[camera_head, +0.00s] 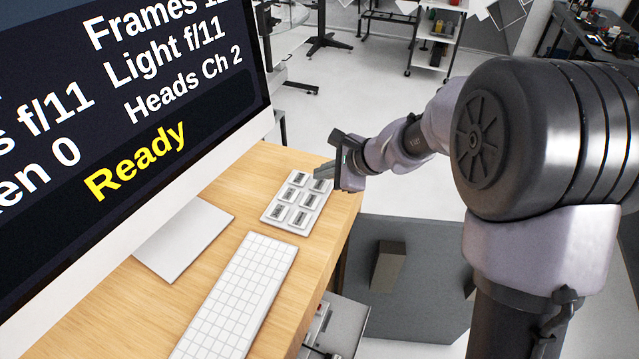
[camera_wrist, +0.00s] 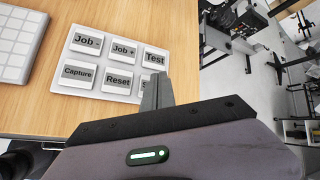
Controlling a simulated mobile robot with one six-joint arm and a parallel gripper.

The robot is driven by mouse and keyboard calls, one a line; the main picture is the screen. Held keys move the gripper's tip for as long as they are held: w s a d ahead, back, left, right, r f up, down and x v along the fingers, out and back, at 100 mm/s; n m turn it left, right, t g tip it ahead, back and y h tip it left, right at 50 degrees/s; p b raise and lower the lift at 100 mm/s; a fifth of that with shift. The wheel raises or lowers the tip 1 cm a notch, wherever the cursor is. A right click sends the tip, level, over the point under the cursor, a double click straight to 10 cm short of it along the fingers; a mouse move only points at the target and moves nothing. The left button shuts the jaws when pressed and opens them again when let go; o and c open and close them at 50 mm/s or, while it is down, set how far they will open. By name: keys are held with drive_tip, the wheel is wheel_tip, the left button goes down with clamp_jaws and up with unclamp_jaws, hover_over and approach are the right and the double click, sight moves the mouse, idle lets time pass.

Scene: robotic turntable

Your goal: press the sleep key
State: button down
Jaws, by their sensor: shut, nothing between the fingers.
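The white keypad (camera_wrist: 66,86) lies on the wooden desk with two rows of labelled keys; it also shows in the head view (camera_head: 267,216). In the wrist view the keys read Job -, Job +, Test, Capture and Reset (camera_wrist: 118,81). The sixth key (camera_wrist: 146,84), right of Reset and below Test, shows only an "S" and is mostly hidden by my fingers. My gripper (camera_wrist: 163,82) is shut and empty, with its tips over or beside that key. In the head view my gripper (camera_head: 321,171) is at the keypad's far right corner. I cannot tell whether it touches the key.
A white keyboard (camera_head: 237,296) lies in front of the keypad. A large monitor (camera_head: 140,90) on a stand is at the left, its screen reading "Ready". The desk's right edge (camera_head: 345,222) is close to the keypad. Open floor lies beyond the desk.

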sight(323, 186)
drive_tip(key=shift+f, duration=0.1)
drive_tip(key=shift+f+b, duration=0.35)
drive_tip(key=shift+b, duration=0.25)
drive_tip(key=shift+f+b, duration=0.4)
drive_tip(key=shift+b, duration=0.05)
idle(0.6)
drive_tip(key=shift+r, duration=0.15)
drive_tip(key=shift+r+p, duration=0.6)
drive_tip(key=shift+r, duration=0.1)
wheel_tip(323, 186, up, 5)
drive_tip(key=p, duration=0.4)
drive_tip(key=shift+r, duration=0.1)
idle(0.6)
